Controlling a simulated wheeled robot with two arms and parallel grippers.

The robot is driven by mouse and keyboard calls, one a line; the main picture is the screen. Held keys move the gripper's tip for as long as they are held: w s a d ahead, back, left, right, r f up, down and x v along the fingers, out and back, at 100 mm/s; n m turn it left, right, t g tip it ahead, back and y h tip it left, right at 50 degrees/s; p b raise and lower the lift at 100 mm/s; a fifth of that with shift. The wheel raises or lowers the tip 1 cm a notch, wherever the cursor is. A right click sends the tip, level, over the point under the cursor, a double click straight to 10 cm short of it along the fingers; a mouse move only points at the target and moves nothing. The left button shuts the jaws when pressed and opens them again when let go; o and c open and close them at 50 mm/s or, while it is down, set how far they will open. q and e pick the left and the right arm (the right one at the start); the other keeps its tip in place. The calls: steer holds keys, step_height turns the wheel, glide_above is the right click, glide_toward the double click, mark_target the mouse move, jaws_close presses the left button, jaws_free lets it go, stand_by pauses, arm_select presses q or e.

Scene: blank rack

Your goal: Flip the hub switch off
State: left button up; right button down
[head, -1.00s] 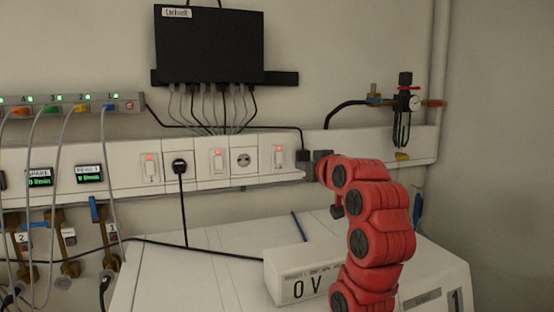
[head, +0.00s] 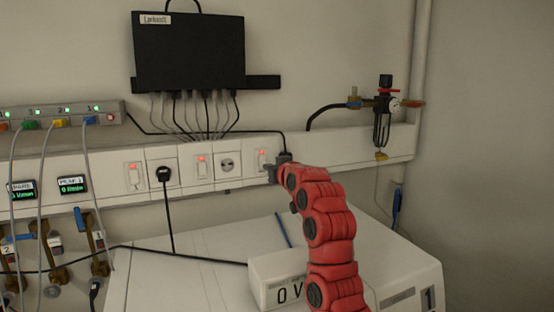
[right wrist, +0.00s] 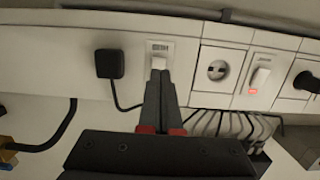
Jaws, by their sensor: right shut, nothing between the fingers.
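The white wall trunking (head: 60,165) carries several rocker switches with red lamps. My right gripper (head: 271,173) is shut and empty, right at this switch. In the right wrist view the shut fingertips (right wrist: 160,78) are over the lower part of the switch (right wrist: 158,60) and hide its lamp; whether they touch cannot be told. The black hub box (head: 188,50) hangs above with several cables. The left gripper is not in view.
A middle switch (head: 202,164) with a red lamp and a round socket (head: 228,164) sit to the left. Below is a white cabinet (head: 185,275) with a "0 V" block (head: 275,282). A regulator with gauge (head: 390,104) is on the wall to the right.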

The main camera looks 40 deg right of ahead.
mark_target(262, 161)
steer(key=shift+p+x, duration=1.1)
steer(key=shift+x, duration=0.55)
steer(key=shift+d, duration=0.1)
